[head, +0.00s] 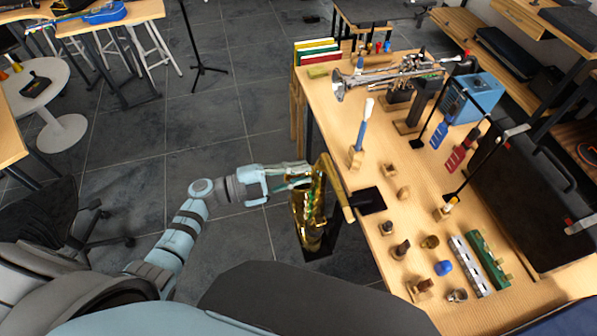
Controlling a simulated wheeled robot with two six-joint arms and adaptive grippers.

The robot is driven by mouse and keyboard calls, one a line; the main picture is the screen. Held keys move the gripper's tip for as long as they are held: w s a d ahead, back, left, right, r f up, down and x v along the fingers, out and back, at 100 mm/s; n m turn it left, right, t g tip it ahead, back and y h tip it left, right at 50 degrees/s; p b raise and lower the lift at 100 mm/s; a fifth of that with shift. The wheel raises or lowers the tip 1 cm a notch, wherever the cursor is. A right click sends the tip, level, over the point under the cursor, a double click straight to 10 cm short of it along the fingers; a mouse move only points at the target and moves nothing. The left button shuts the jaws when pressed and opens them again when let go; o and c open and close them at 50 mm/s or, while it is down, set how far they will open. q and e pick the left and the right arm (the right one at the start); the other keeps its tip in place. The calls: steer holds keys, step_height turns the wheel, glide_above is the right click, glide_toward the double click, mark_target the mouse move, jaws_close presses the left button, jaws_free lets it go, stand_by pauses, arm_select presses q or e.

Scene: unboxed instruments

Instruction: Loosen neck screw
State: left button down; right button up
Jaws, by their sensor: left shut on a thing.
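A golden saxophone (309,215) stands upright at the left edge of the wooden workbench, held at a black stand or bracket. Its neck (334,185) slopes down to the right from the top of the body. My left gripper (302,176) reaches in from the left at the upper end of the saxophone, where the neck meets the body. It is shut on a small part there, which seems to be the neck screw. The screw itself is hidden by the fingers and too small to make out. My right gripper is not in view.
The workbench (376,140) carries a trumpet (385,78), a blue box (481,95), hanging brushes, a green harmonica-like bar (488,259) and several small mouthpieces and blocks. A dark chair (62,215) stands at the left. The tiled floor left of the bench is mostly clear.

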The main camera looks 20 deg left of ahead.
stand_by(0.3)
arm_select(q)
steer(key=c, duration=1.5)
jaws_free()
steer(key=v, duration=1.2)
